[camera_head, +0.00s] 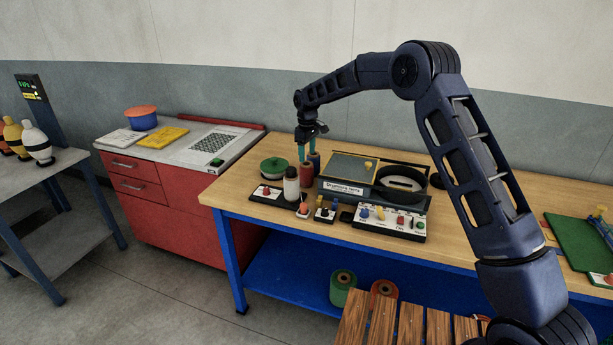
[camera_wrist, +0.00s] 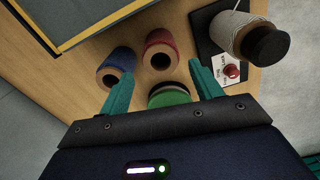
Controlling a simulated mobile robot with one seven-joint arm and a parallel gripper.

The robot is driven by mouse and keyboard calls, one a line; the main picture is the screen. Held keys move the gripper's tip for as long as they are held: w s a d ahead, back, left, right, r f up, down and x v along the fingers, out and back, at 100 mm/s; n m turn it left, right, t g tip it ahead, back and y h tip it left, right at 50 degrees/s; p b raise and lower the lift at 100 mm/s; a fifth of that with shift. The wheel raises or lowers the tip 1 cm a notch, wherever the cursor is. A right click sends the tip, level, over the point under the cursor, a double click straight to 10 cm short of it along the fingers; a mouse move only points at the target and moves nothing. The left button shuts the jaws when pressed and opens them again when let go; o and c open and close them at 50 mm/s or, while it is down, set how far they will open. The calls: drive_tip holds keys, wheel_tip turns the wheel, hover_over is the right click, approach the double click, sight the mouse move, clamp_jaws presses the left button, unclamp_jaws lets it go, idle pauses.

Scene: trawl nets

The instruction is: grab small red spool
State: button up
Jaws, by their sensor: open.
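The small red spool (camera_head: 306,173) stands on the wooden bench, behind the white spool and close to the blue spool (camera_head: 315,158) in the head view. In the wrist view the red spool (camera_wrist: 160,50) lies just beyond the gap between my fingers, with its dark centre hole facing the camera. The blue spool (camera_wrist: 118,64) is left of it, near the left fingertip. My gripper (camera_head: 307,147) points down over the spools, its teal fingers apart. In the wrist view my gripper (camera_wrist: 161,75) is open, with nothing held; whether a finger touches a spool cannot be told.
A white spool with a dark end (camera_wrist: 245,37) stands at a black plate with a red button (camera_wrist: 231,71). A green round object (camera_wrist: 168,96) shows between the finger bases. A grey box (camera_head: 347,176) stands right of the spools. Larger spools (camera_head: 343,287) rest on the lower shelf.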

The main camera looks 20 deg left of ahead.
sight(306, 171)
wheel_tip(306, 171, down, 10)
drive_tip(key=shift+a+r, duration=0.1)
drive_tip(key=shift+a, duration=0.05)
drive_tip(key=c, duration=0.8)
drive_tip(key=shift+r, duration=0.15)
